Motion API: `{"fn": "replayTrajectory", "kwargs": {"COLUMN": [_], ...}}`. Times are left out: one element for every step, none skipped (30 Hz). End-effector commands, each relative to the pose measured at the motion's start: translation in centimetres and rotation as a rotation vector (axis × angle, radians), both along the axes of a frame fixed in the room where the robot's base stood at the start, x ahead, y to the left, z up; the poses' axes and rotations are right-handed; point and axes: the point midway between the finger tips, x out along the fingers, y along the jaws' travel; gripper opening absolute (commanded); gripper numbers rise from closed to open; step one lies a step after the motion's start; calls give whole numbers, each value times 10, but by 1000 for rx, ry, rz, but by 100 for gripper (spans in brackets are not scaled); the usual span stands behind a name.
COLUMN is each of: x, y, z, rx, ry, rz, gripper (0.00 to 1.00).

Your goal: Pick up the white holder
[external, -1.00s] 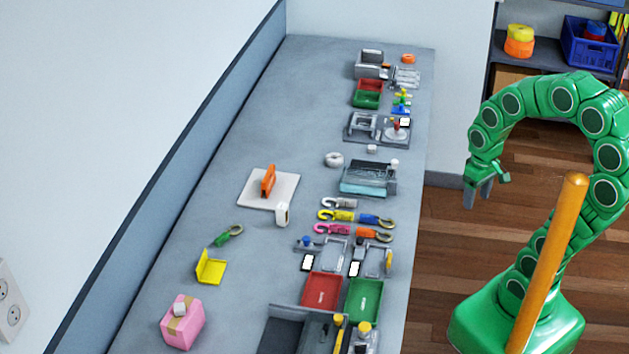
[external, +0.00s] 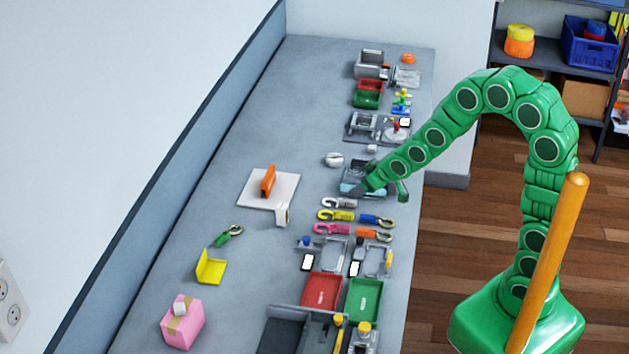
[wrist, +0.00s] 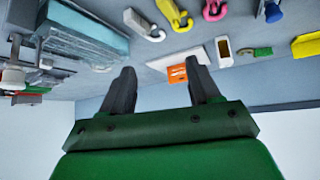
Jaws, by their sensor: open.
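My gripper (external: 380,193) is over the right part of the bench, near the teal-topped grey box (external: 352,188), which my arm partly hides. In the wrist view my gripper (wrist: 160,68) has its two dark fingers apart, with nothing between them. The gripper is clear of the holder.
An orange piece (external: 268,181) stands on the white plate. Several coloured hooks, including a yellow one (external: 336,215), lie right of the holder. A green hook (external: 230,235) and a yellow angled piece (external: 211,267) lie nearer. The bench's far left is clear.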

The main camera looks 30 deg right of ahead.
Motion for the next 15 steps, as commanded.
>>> {"fn": "replayTrajectory", "kwargs": {"x": [6,12,17,22,26,31,34,37,41,43,46,48,50,52,53], "y": [12,20,30,37,45,55,63,70,80,88,96,105,112,118,127], "z": [-8,-10,-13,-15,-18,-21,-23,-25,-27,-30,-32,-35,-36,-37,-40], "rx": [11,21,34,46,56,70,82,94,109,121,134,148,162,174,188], "ry": [-21,-43,-68,-88,-106,-131,-149,-168,-194,-211,-230,-252,-271,-287,-305], "rz": [20,30,45,56,65,80,90,100,114,125,135,148,156,164,175], "gripper": [62,62,62,62,62,62,62,62,62,62,62,62,62,62,62]}}
